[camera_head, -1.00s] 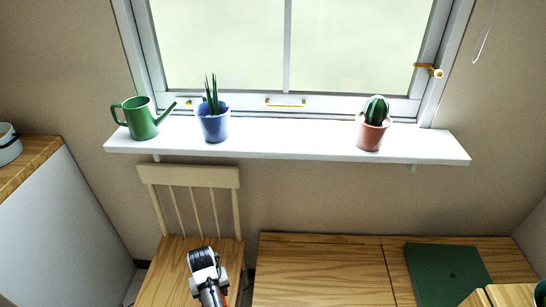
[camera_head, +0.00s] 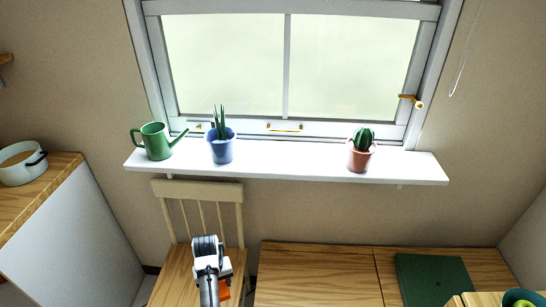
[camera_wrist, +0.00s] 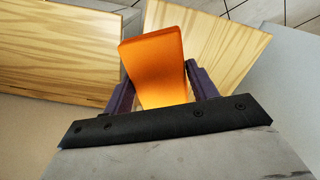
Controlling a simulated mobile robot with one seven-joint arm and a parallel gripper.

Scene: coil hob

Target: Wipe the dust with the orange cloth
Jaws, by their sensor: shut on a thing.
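The orange cloth, a folded block, is held between the two purple fingers of my gripper (camera_wrist: 158,82). In the wrist view the cloth (camera_wrist: 154,60) sticks out past the fingertips. In the head view only a small orange piece of it (camera_head: 224,288) shows beside my arm, low in front of the chair. The white window shelf (camera_head: 290,163) is farther off, and the gripper is well apart from it. I cannot make out any dust on the shelf or elsewhere.
On the shelf stand a green watering can (camera_head: 155,142), a blue plant pot (camera_head: 221,151) and a cactus pot (camera_head: 359,158). A chair (camera_head: 197,190) stands below. A wooden table (camera_head: 315,275) with a green book-like slab (camera_head: 432,280) is at right. The shelf's middle is clear.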

